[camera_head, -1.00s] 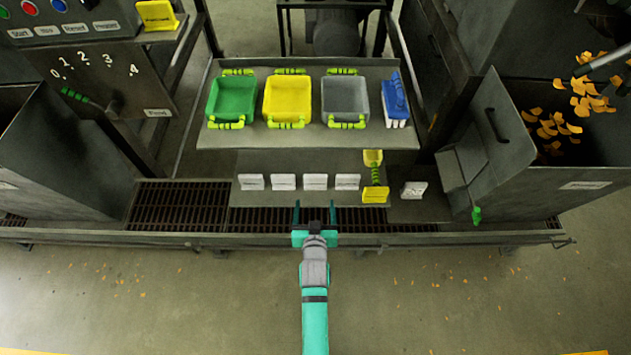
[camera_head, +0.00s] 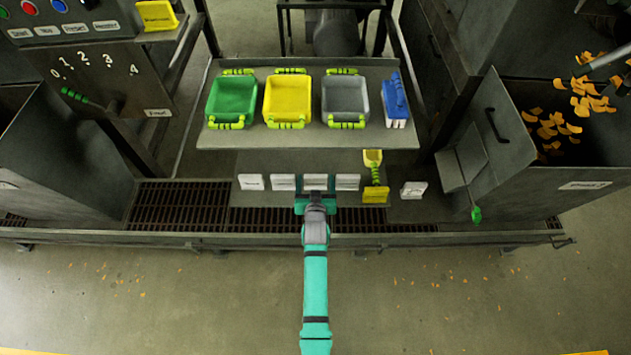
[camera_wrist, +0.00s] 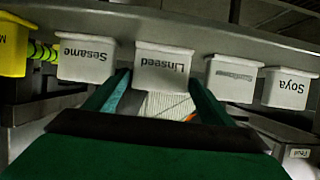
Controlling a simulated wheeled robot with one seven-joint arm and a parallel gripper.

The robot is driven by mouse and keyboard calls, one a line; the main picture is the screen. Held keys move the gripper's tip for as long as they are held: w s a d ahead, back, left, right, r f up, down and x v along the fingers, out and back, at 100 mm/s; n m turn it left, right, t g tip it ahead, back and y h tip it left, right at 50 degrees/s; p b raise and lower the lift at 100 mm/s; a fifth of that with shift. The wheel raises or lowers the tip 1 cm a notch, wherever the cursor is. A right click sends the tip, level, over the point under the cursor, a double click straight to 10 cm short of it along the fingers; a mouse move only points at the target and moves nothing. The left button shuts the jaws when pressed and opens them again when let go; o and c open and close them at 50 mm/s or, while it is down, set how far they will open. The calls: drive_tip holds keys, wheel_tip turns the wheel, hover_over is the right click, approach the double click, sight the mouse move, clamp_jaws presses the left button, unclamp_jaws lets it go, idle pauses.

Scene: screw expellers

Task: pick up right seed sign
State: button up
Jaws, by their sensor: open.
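Four white seed signs stand in a row on the lower shelf. In the wrist view, which is upside down, they read Sesame (camera_wrist: 85,58), Linseed (camera_wrist: 163,68), one too blurred to read (camera_wrist: 231,78) and Soya (camera_wrist: 289,88). In the head view the Linseed sign (camera_head: 315,181) is third from left and the Sesame sign (camera_head: 347,182) is the rightmost of the row. My gripper (camera_head: 316,188) is open in front of the Linseed sign. In the wrist view its two fingers are on either side of that sign; I cannot tell whether they touch it.
Green (camera_head: 231,126), yellow (camera_head: 288,125) and grey (camera_head: 345,125) trays and a blue brush (camera_head: 395,95) stand on the shelf above. Dark grating lies below.

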drive_tip(key=shift+x, duration=1.05)
drive_tip(key=c, duration=0.8)
